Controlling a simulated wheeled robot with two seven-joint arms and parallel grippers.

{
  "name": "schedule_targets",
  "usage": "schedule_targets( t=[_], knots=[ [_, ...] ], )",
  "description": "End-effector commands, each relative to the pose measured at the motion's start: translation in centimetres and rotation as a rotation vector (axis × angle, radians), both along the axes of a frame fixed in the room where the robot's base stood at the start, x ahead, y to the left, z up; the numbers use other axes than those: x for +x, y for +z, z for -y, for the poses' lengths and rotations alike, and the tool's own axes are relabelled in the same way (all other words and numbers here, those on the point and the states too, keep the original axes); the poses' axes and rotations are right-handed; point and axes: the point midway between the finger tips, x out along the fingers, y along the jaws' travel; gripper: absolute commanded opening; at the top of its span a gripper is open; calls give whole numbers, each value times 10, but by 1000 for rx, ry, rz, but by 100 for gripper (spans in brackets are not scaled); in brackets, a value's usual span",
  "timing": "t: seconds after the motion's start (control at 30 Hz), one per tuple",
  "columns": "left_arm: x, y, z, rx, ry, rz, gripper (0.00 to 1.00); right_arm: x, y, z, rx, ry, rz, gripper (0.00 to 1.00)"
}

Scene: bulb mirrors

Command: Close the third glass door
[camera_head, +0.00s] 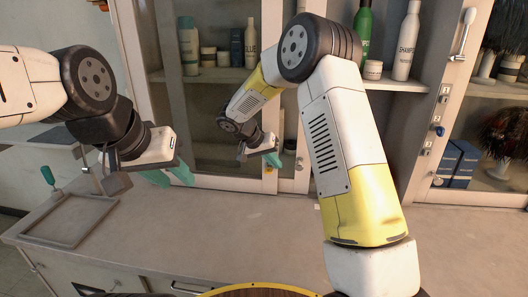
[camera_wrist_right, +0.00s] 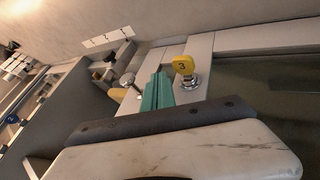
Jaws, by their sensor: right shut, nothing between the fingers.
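The yellow key tag marked 3 (camera_wrist_right: 183,65) sits in a round lock on a pale door frame in the right wrist view. That frame borders a dark glass door (camera_head: 215,135), whose pale bottom rail shows in the head view. My right gripper (camera_head: 275,159) is shut and empty, low at the frame's upright edge. Its teal fingers (camera_wrist_right: 157,93) are beside the tag and lock; contact with the frame cannot be told. My left gripper (camera_head: 175,176) hangs over the counter with its teal fingers apart and empty. My right arm hides part of the cabinet.
A pale counter (camera_head: 230,230) runs below the cabinet, mostly clear. A tray-like frame (camera_head: 70,222) lies at its left end. Shelves hold bottles, including a white shampoo bottle (camera_head: 406,42), and jars. Another pale door frame with a handle (camera_head: 463,33) stands at the right.

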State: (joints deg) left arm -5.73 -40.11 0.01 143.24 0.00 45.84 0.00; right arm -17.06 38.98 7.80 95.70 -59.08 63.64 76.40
Motion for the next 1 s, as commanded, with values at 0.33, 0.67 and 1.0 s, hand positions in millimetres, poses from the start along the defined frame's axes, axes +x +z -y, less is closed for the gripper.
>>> schedule_targets(
  t=[0.33, 0.67, 1.0],
  knots=[
    [0, 0, 0, 0, 0, 0, 36, -8, -1, 38, 1, 0, 0, 0],
    [0, 0, 0, 0, 0, 0, 36, -8, -1, 39, 1, 1, 0, 0],
    [0, 0, 0, 0, 0, 0, 36, -14, 0, 67, -3, -4, 0, 0]
  ],
)
